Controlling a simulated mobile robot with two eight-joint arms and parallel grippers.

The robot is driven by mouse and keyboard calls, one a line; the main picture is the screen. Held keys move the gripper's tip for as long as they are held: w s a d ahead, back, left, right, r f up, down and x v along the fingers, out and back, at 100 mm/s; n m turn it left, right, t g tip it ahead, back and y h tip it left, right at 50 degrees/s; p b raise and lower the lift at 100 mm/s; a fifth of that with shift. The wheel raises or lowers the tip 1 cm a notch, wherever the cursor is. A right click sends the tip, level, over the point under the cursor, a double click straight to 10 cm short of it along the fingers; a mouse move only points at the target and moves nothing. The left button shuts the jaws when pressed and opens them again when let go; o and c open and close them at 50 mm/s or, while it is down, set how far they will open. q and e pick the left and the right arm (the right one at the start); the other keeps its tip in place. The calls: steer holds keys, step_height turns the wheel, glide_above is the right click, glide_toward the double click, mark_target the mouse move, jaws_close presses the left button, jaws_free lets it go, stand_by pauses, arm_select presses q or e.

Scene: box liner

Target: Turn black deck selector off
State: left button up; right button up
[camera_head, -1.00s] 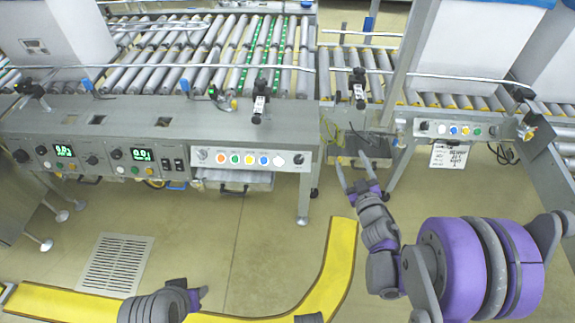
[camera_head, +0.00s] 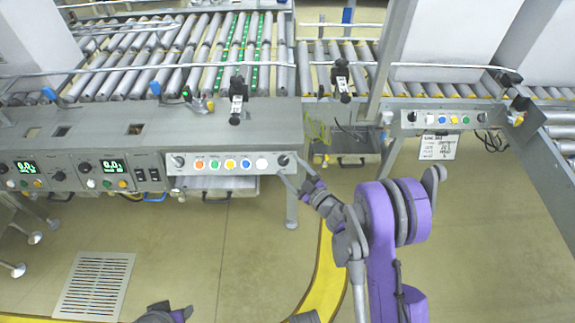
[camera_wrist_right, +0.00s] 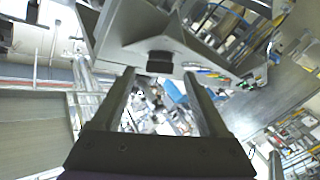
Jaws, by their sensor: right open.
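A black selector knob (camera_head: 283,160) sits at the right end of the button panel (camera_head: 225,172) on the grey conveyor frame. A second dark knob (camera_head: 178,161) sits at the panel's left end. My right gripper (camera_head: 290,165) is open, with its fingertips at the right-hand knob. In the right wrist view a black block (camera_wrist_right: 160,62), which looks like that knob, shows between the tips of the spread fingers (camera_wrist_right: 159,75). I cannot tell whether the fingers touch it. My left gripper (camera_head: 180,314) shows only partly at the bottom edge, and its jaws are unclear.
Orange, green, yellow, blue and white buttons line the panel between the knobs. Control boxes with green displays (camera_head: 113,166) are to the left. Roller conveyors (camera_head: 190,60) lie behind. Another button panel (camera_head: 437,119) is at the right. The floor in front is open.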

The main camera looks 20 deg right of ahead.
steer(key=shift+x, duration=1.05)
jaws_close()
